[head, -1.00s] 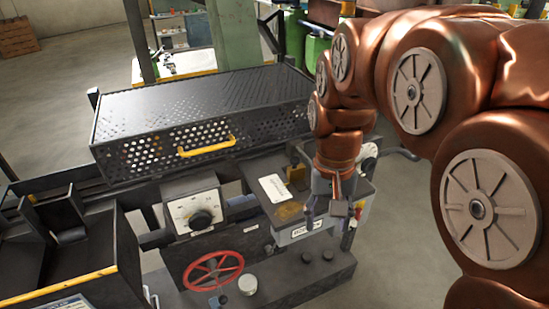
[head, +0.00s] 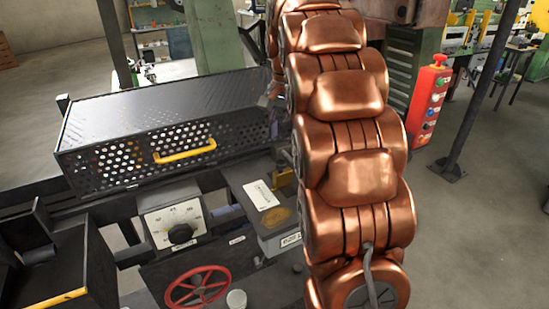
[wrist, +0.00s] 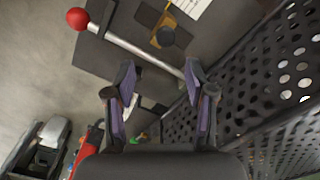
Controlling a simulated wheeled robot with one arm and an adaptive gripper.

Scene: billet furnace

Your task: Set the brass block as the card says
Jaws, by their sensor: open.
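The brass block (head: 285,178) sits on the dark machine top, partly hidden by my arm in the head view. In the wrist view the brass block (wrist: 165,28) shows at the top, with a dark round knob by it. A white printed card (head: 262,195) lies just left of the block; its edge also shows in the wrist view (wrist: 192,7). My gripper (wrist: 160,86) is open and empty, apart from the block. In the head view it is mostly hidden behind my arm, near the mesh cover's right end.
A perforated black cover (head: 150,135) with a yellow handle (head: 185,151) stands close beside my gripper. A metal rod with a red ball (wrist: 77,18) crosses the wrist view ahead of the fingers. A dial (head: 180,233) and red handwheel (head: 197,288) are on the machine front.

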